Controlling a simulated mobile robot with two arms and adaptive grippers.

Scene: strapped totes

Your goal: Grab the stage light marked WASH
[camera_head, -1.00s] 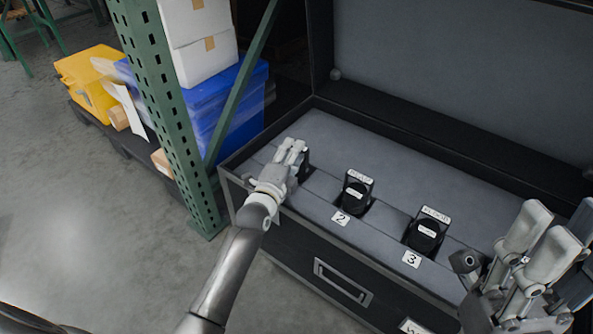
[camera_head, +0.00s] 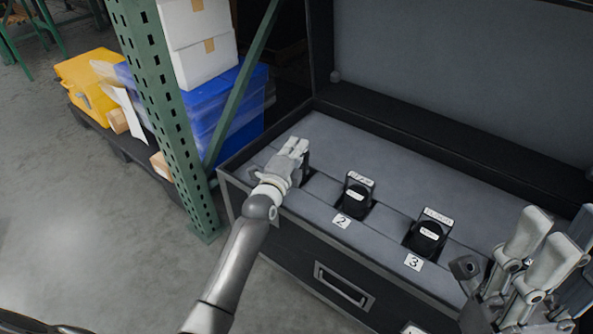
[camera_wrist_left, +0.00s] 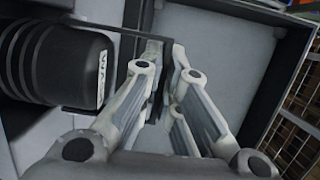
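My left gripper (camera_head: 300,149) is at the left slot of the open case, over a dark stage light mostly hidden by the hand. In the left wrist view the black stage light (camera_wrist_left: 62,62) has a white label that seems to begin with WA. Its thin black bracket (camera_wrist_left: 128,32) runs in between the fingers (camera_wrist_left: 168,50), which look closed on it. Two more black stage lights sit in slots 2 (camera_head: 356,199) and 3 (camera_head: 427,237); their labels are too small to read. My right gripper (camera_head: 541,245) is empty and looks open at the right.
The grey-lined case (camera_head: 400,165) has its lid (camera_head: 450,75) raised behind the slots. A green rack post (camera_head: 170,115) stands close to the left of the case. Blue totes (camera_head: 228,105), white boxes (camera_head: 198,40) and a yellow case (camera_head: 88,78) lie beyond it.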

